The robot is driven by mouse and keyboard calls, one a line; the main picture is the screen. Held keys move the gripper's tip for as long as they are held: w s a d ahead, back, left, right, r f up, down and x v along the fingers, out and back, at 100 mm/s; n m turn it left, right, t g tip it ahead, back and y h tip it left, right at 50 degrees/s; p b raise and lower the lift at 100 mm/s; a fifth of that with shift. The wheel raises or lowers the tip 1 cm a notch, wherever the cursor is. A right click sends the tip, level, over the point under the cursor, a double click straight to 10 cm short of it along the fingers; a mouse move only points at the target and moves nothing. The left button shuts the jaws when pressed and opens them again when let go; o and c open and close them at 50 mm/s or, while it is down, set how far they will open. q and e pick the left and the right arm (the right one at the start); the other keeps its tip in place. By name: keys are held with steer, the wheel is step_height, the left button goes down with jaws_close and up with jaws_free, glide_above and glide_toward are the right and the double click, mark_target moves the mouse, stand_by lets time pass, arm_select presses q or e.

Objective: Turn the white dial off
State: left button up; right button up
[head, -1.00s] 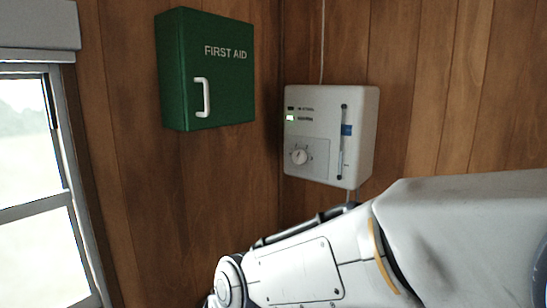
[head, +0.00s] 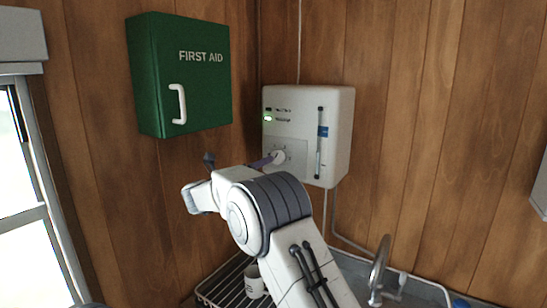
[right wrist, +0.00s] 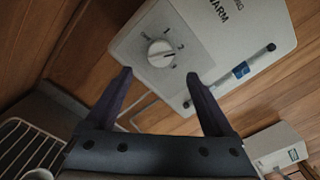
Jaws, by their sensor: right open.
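The white dial (right wrist: 160,53) sits on a grey panel of the white wall heater (head: 335,110), with marks around it that include OFF, 1 and 2. Its exact pointer setting is too small to read surely. In the head view the dial (head: 279,157) shows just beyond one finger. My right gripper (right wrist: 160,78) is open and empty, its two dark fingers spread to either side below the dial in the wrist view, apart from it. In the head view the right gripper (head: 240,159) is partly hidden by my wrist. My left gripper is not seen.
A green FIRST AID box (head: 185,75) with a white handle hangs left of the heater. A green light glows on the heater. Below are a wire rack (head: 225,282) with a white mug (head: 254,284), and a tap (head: 380,262). A window is at left.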

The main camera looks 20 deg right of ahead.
mark_target(277, 157)
steer(key=p+x, duration=0.4)
steer(key=x, duration=0.4)
steer(key=shift+w+d+p, duration=0.2)
steer(key=shift+d+p, duration=0.05)
steer(key=shift+p, duration=0.1)
steer(key=c, duration=1.3)
